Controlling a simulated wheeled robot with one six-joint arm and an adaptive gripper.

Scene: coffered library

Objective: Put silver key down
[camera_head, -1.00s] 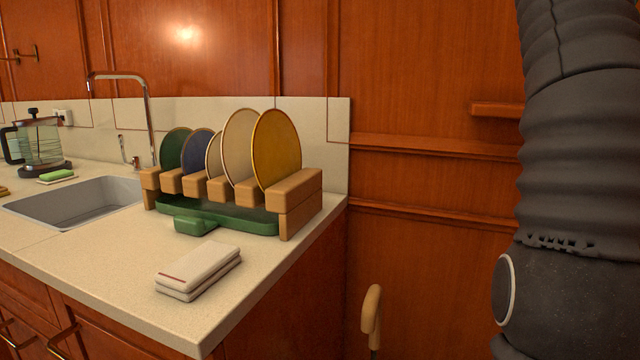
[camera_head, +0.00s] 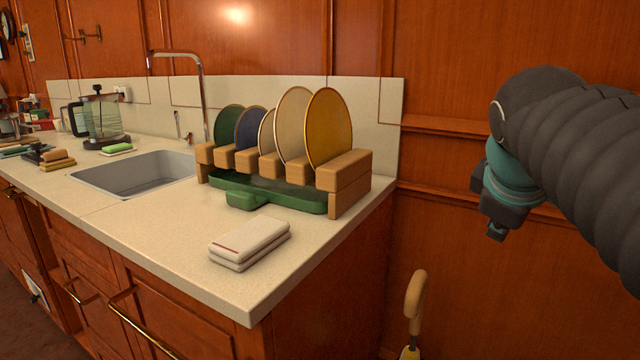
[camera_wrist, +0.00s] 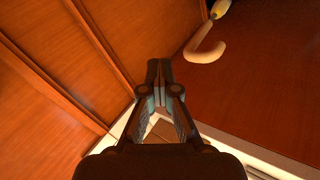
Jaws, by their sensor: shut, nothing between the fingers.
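My gripper (camera_head: 496,232) is at the right of the head view, in front of the wood-panelled wall and to the right of the counter. In the wrist view its two fingers (camera_wrist: 159,70) are together with nothing between them. No silver key shows in either view. The cream counter (camera_head: 150,225) is clear of my gripper.
A dish rack (camera_head: 350,185) with several plates stands over a green tray (camera_head: 245,200). A folded cloth (camera_head: 250,240) lies near the counter's front corner. The sink (camera_head: 130,175) is further left. A curved wooden handle (camera_head: 415,295) stands by the counter's right end; it also shows in the wrist view (camera_wrist: 205,52).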

